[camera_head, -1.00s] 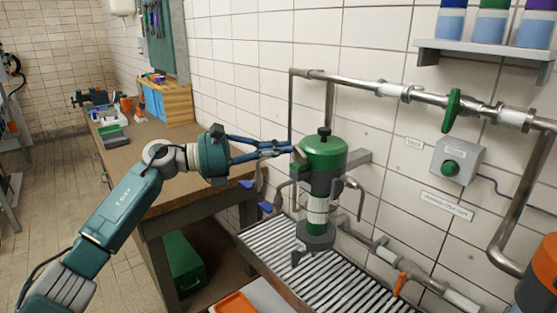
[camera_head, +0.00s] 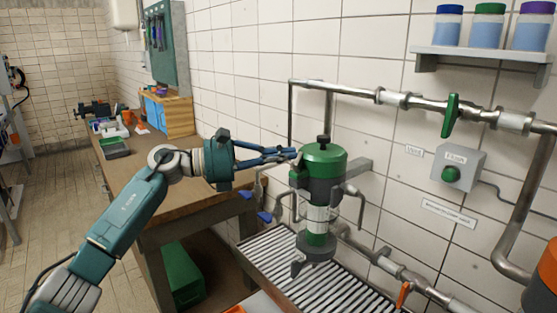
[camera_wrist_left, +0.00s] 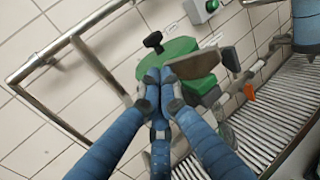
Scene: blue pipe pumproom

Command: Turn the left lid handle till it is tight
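The green-lidded canister (camera_head: 324,165) stands upright over the slatted drain grate, with a black knob on top. The left lid handle, a flat brownish-grey bar (camera_wrist_left: 196,64), shows against the green lid (camera_wrist_left: 176,50) in the left wrist view. My left gripper (camera_head: 296,153) reaches in from the left to the lid's left edge. In the wrist view its blue fingers (camera_wrist_left: 160,82) come together, tips nearly meeting, beside the near end of this bar. I cannot tell whether they touch it; nothing shows clearly between them. My right gripper is not in view.
A steel pipe with a green valve lever (camera_head: 451,116) runs along the tiled wall. A grey box with a green button (camera_head: 458,168) hangs to the right. The workbench (camera_head: 190,195) stands left, below my left arm. The drain grate (camera_head: 285,265) is clear in front.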

